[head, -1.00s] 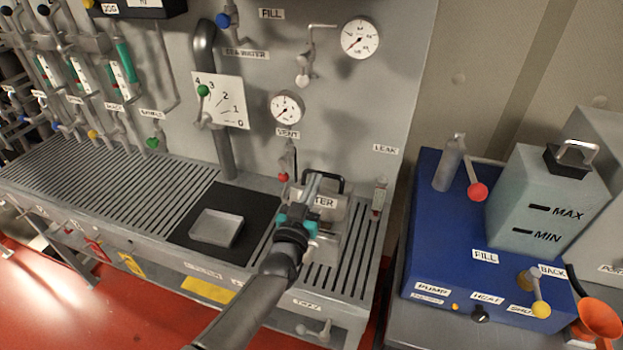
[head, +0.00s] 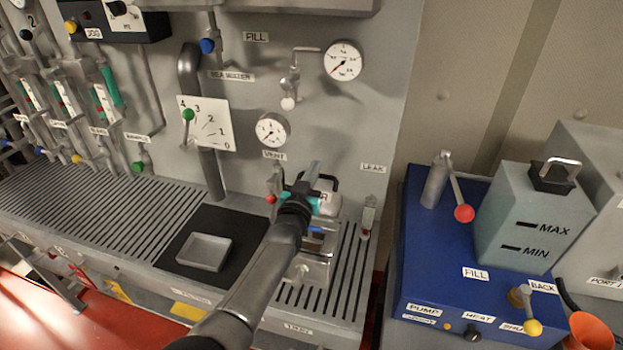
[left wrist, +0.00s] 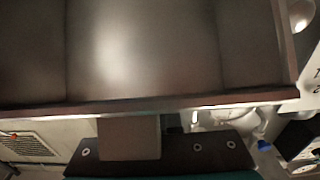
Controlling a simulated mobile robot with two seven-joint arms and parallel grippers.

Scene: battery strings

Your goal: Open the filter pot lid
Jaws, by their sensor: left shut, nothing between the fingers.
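The filter pot (head: 318,268) stands on the slatted bench, right of the black mat. Its label (head: 324,197) is mostly covered by my left gripper. A dark handle (head: 333,182) shows above the label. A narrow blue and dark strip shows between the label and the lower body; I cannot tell whether the lid is raised. My left gripper (head: 313,172) is shut and empty, right at the pot's upper left, in front of the label and beside the handle. Contact cannot be made out. My right gripper is not in view.
A red-tipped vent valve (head: 271,199) is close left of my gripper. A leak tube (head: 368,215) stands right of the pot. A shallow tray (head: 204,251) lies on the black mat (head: 172,250). A blue unit (head: 420,270) with a red-knobbed lever stands at right.

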